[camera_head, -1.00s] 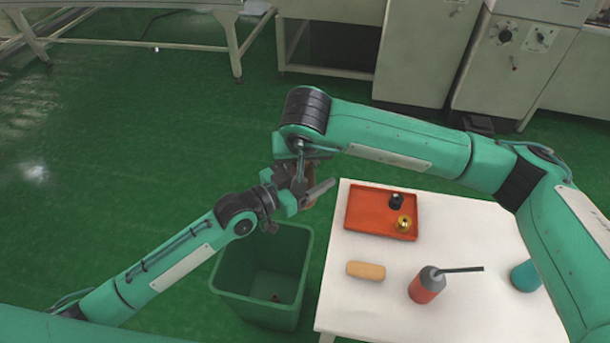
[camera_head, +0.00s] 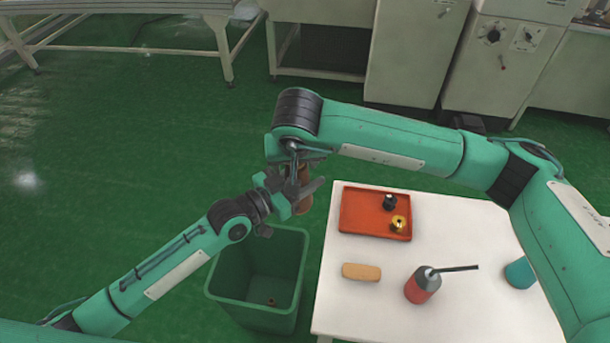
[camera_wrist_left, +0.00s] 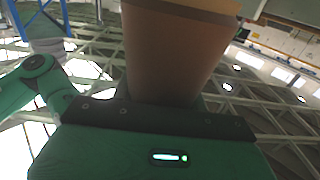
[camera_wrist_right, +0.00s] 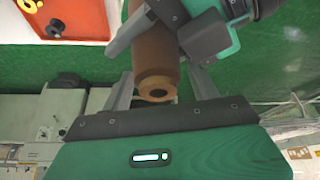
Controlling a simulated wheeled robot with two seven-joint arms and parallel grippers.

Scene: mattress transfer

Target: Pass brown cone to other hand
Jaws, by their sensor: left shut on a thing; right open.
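The brown cone (camera_head: 304,196) is in the air left of the table, partly covered by both grippers in the head view. My left gripper (camera_head: 291,193) is shut on it. The cone (camera_wrist_left: 178,55) fills the upper middle of the left wrist view. In the right wrist view the cone (camera_wrist_right: 155,55) shows its hollow end towards my right gripper (camera_wrist_right: 160,92), with my left fingers across its side. My right gripper is open, with one finger on either side of the cone's end. Whether its fingers touch the cone I cannot tell.
A green bin (camera_head: 228,285) stands on the floor below the grippers. The white table (camera_head: 345,310) holds an orange tray (camera_head: 360,222) with a black and a gold part, a tan block (camera_head: 361,271), a red bottle (camera_head: 420,288) and a teal object (camera_head: 520,273).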

